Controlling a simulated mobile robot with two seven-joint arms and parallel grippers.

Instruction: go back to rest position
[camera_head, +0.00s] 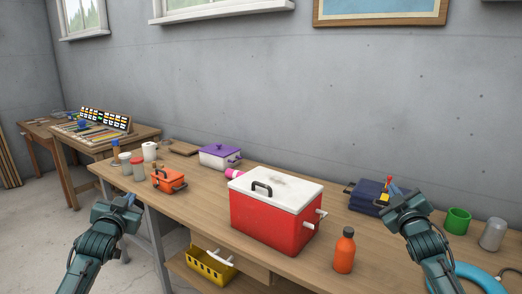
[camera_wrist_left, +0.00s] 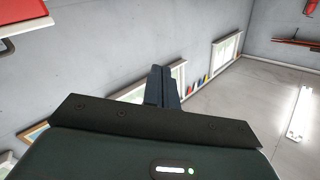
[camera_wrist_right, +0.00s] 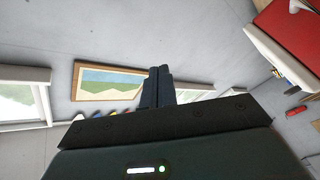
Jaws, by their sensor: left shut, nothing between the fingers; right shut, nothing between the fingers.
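My left gripper (camera_head: 126,201) is shut and empty, raised in front of the workbench at the left of the head view. Its closed fingers also show in the left wrist view (camera_wrist_left: 163,88), with wall and windows behind. My right gripper (camera_head: 405,196) is shut and empty, raised at the right of the head view in front of the dark blue bag. Its closed fingers show in the right wrist view (camera_wrist_right: 158,87), with the wall and a framed picture (camera_wrist_right: 106,82) behind. Neither gripper appears to touch anything.
The wooden workbench (camera_head: 200,190) holds a red cooler with a white lid (camera_head: 270,217), an orange bottle (camera_head: 344,251), a small orange box (camera_head: 168,181), a purple-lidded box (camera_head: 219,157), a blue bag (camera_head: 367,197), a green cup (camera_head: 457,221) and a grey cylinder (camera_head: 492,234). A yellow basket (camera_head: 210,266) sits below.

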